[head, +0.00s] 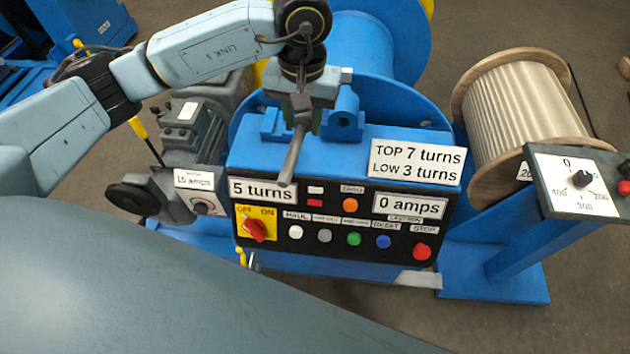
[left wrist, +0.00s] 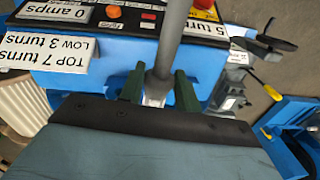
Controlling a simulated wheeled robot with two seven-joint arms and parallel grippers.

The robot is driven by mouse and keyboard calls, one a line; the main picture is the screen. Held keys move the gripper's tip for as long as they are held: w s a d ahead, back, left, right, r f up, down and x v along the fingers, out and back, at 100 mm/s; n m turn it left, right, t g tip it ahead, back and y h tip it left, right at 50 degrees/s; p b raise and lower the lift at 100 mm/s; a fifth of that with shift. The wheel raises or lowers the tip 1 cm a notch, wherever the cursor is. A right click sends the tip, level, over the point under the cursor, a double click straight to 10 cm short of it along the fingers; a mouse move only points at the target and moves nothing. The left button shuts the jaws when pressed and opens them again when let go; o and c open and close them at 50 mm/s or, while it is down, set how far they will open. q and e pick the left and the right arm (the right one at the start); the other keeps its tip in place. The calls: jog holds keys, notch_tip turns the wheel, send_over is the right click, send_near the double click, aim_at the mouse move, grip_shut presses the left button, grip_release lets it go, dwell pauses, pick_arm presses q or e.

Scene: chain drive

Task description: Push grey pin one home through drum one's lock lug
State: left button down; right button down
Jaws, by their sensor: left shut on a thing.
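My left gripper (head: 302,112) points down over the blue control box and is shut on a grey pin (head: 293,155). The pin slants, its lower end hanging in front of the box near the "5 turns" label. In the left wrist view the green fingers (left wrist: 160,88) hold the pin (left wrist: 172,38) near one end. The blue drum (head: 375,45) stands behind the box. A blue lug with a round hole (head: 344,122) is just right of the gripper. The pin appears outside that hole. Part of the lug area is hidden by the gripper. My right gripper is not in view.
The control box (head: 340,150) carries a red switch (head: 255,230), several buttons and a "TOP 7 turns" label (head: 418,161). A grey motor (head: 200,125) is at left. A wooden rope reel (head: 525,110) and a dial box (head: 580,183) are at right.

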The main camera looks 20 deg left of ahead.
pick_arm(q)
jog(key=s+d+f+m+h, duration=0.3)
jog(key=d+f+m, duration=0.1)
jog(key=m, duration=1.3)
jog(key=s+d+f+m+t+h+b, duration=0.1)
jog(key=s+d+f+m+h, duration=0.2)
jog(key=m, duration=1.4)
jog(key=shift+s+d+f+m+t, duration=0.35)
jog(key=shift+s+d+f, duration=0.25)
jog(key=shift+d+f, duration=0.25)
jog(key=shift+s, duration=0.1)
